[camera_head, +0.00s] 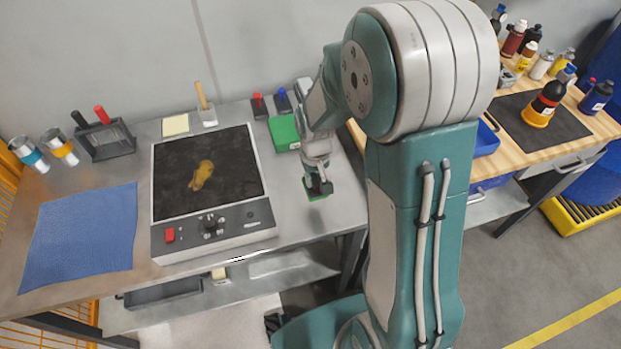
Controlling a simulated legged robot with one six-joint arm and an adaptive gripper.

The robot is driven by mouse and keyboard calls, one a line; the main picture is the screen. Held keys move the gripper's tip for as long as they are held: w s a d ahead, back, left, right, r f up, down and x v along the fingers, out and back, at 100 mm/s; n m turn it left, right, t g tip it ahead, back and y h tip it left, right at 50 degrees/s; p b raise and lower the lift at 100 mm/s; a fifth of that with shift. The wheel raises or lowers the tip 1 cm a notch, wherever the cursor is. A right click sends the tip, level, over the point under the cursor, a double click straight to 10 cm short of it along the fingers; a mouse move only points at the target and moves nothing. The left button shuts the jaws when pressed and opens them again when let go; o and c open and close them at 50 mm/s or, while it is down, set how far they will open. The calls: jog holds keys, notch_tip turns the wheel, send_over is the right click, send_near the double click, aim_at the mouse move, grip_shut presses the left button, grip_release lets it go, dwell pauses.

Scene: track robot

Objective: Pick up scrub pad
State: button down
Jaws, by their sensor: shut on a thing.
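My gripper (318,189) is at the right end of the grey metal table (305,229), pointing down. It is shut on a small green scrub pad (317,197), of which only the lower edge shows beneath the fingers. The pad is at or just above the table top; I cannot tell whether it touches. A larger green box-like item (283,132) lies behind the gripper, partly hidden by my arm.
A black hot plate (208,172) with a yellow-brown stain (201,175) stands left of the gripper. A blue cloth (80,236) lies further left. A wooden bench (545,120) with bottles is at right.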

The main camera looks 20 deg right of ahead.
jog(key=s+r, duration=0.5)
jog(key=s, duration=0.5)
jog(key=shift+d+r, duration=0.15)
jog(key=shift+r, duration=0.05)
